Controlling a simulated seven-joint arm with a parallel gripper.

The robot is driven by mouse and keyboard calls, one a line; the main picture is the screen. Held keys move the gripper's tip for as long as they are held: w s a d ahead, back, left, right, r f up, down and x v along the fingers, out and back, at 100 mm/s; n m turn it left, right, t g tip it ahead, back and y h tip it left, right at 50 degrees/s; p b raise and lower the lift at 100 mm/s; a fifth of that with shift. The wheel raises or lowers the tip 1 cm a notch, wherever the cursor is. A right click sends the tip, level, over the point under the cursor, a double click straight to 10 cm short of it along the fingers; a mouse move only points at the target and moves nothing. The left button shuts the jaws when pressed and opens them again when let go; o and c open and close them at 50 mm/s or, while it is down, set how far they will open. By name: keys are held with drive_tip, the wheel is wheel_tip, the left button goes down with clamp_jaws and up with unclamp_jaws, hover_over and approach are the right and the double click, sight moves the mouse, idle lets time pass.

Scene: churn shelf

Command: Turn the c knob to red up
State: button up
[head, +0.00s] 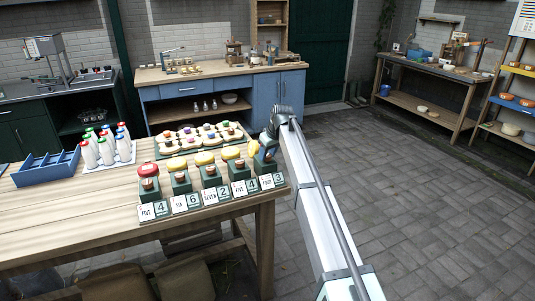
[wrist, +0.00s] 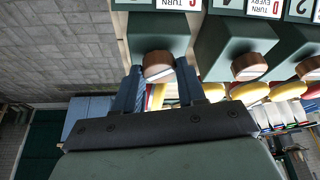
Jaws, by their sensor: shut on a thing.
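In the wrist view a round brown wooden knob (wrist: 158,66) sits on the front of a dark green box (wrist: 158,35). A white card with a red letter, seemingly C, and the word TURN (wrist: 178,4) is at the top, partly cut off. My gripper (wrist: 159,74) has one blue finger on each side of this knob and is shut on it. A pale mark shows on the knob's lower edge; its red mark is not visible. In the head view my gripper (head: 266,148) is at the rightmost box (head: 267,168) of the row and hides its knob.
Several similar boxes with wooden knobs (head: 210,171) stand to the left along the table (head: 100,240). Bottles (head: 105,148) and a blue crate (head: 46,168) stand further left. Open floor lies to the right.

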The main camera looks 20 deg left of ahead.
drive_tip(key=n, duration=0.2)
drive_tip(key=n+g, duration=0.2)
drive_tip(key=n, duration=0.1)
drive_tip(key=shift+w+n+y, duration=0.25)
drive_tip(key=shift+n+y, duration=0.05)
drive_tip(key=shift+y, duration=0.1)
drive_tip(key=n+g, duration=0.1)
drive_tip(key=n, duration=0.3)
drive_tip(key=shift+n+g, duration=0.4)
drive_tip(key=shift+n+h, duration=0.3)
drive_tip(key=o, duration=1)
drive_tip(key=shift+o, duration=0.2)
drive_tip(key=v, duration=1.3)
drive_tip(key=shift+w+d+r, duration=0.2)
drive_tip(key=shift+d+r, duration=0.1)
